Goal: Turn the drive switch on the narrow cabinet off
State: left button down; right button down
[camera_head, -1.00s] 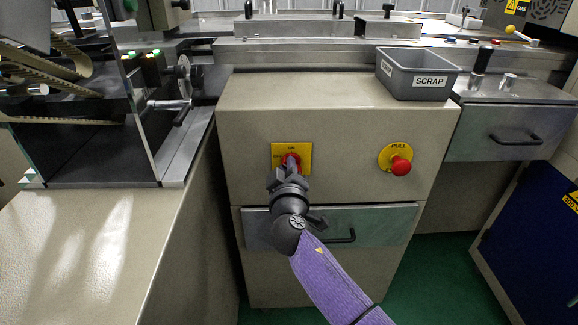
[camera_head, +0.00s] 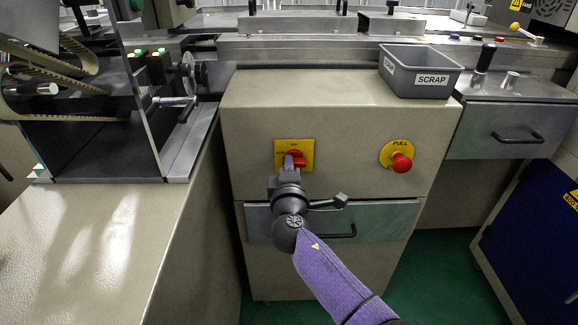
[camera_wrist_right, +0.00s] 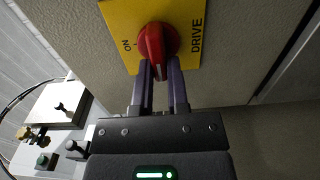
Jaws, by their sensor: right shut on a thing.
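The drive switch is a red knob (camera_head: 298,157) on a yellow plate (camera_head: 280,147) on the front of the narrow cabinet (camera_head: 350,150). My right gripper (camera_head: 290,168) is at the knob and hides part of it. In the right wrist view, its two purple fingers (camera_wrist_right: 159,76) are closed around the tip of the red handle (camera_wrist_right: 157,42). The handle's white-marked tip points down between the fingers, about a quarter turn from the word ON at the plate's left; DRIVE reads along its right. My left gripper is not in view.
A red mushroom button on a yellow disc (camera_head: 401,161) is to the right on the same cabinet. Below is a drawer (camera_head: 390,222) with a black handle, close to my wrist. A grey SCRAP bin (camera_head: 420,92) stands on top. A pale counter (camera_head: 80,240) is at the left.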

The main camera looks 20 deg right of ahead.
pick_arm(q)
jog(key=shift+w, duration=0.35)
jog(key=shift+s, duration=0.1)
pick_arm(e)
jog(key=c, duration=0.6)
grip_release()
pick_arm(q)
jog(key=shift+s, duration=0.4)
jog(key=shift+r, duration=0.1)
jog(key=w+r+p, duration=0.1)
jog(key=p, duration=0.1)
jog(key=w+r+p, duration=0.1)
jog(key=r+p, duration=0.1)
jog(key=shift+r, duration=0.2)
pick_arm(e)
jog(key=v, duration=1)
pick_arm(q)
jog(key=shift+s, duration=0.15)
